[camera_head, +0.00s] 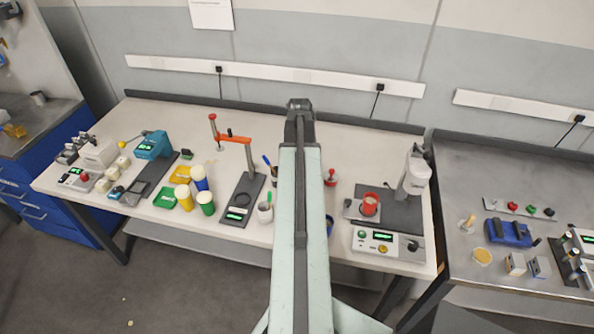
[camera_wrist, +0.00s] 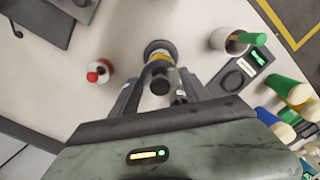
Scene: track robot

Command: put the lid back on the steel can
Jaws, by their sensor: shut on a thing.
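In the wrist view, the fingers of my gripper (camera_wrist: 160,78) reach in from both sides and are shut on a small part with a dark round knob (camera_wrist: 160,87), which looks like the lid. Just beyond it is a round, steel-coloured thing with a yellow band (camera_wrist: 159,50), which looks like the steel can. The lid overlaps the can in this view, and I cannot tell whether they touch. In the head view, my arm runs up the middle and hides the can, the lid and the fingertips.
A red-and-white item (camera_wrist: 98,71) stands left of the can in the wrist view. A white cup (camera_wrist: 229,40) with a green-ended tool is to the right. Yellow, blue and green bottles (camera_head: 200,178) stand left of my arm. A scale-like device (camera_head: 386,243) is at right.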

